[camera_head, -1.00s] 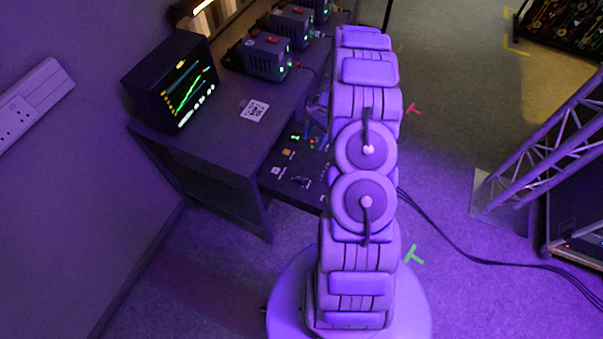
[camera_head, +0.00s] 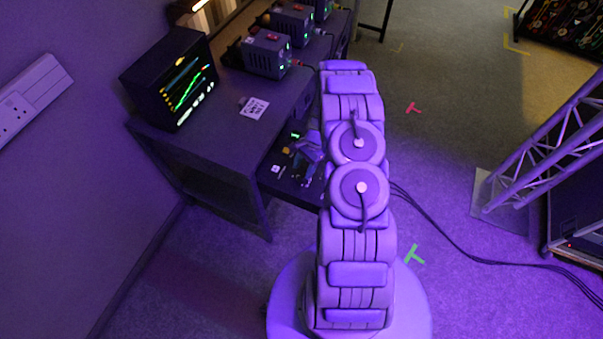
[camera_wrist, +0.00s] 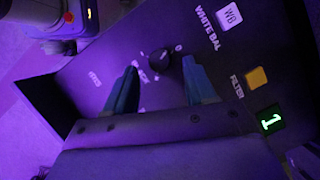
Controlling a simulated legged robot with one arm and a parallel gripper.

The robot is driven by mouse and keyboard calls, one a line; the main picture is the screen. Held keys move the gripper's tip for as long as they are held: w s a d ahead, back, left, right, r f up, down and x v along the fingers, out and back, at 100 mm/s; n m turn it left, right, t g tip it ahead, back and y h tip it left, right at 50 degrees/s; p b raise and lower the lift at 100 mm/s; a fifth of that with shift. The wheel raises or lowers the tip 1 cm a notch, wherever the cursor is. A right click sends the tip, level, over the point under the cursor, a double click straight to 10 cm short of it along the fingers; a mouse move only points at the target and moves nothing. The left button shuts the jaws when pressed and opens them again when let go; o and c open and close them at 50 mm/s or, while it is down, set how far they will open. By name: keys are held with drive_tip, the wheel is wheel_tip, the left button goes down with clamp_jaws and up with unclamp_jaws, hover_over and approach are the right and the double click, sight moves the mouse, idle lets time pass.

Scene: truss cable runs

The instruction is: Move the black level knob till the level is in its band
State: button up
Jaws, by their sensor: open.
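The black knob (camera_wrist: 160,62) stands on the dark control panel (camera_wrist: 85,75), its round top showing in the wrist view. My gripper (camera_wrist: 159,70) is open, with one blue-grey finger on each side of the knob in the picture; I cannot tell if either touches it. In the head view my gripper (camera_head: 306,150) is small beside the panel (camera_head: 284,183), and the knob cannot be made out there. The monitor (camera_head: 184,88) shows green, yellow and red traces; whether the level is in its band cannot be read.
The panel has a white button (camera_wrist: 229,16) by "WHITE BAL", an orange filter button (camera_wrist: 257,78) and a green "1" display (camera_wrist: 271,119). Several grey boxes (camera_head: 266,54) stand along the desk (camera_head: 225,120).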

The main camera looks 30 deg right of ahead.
sight(301, 175)
drive_tip(key=shift+x, duration=1.5)
clamp_jaws()
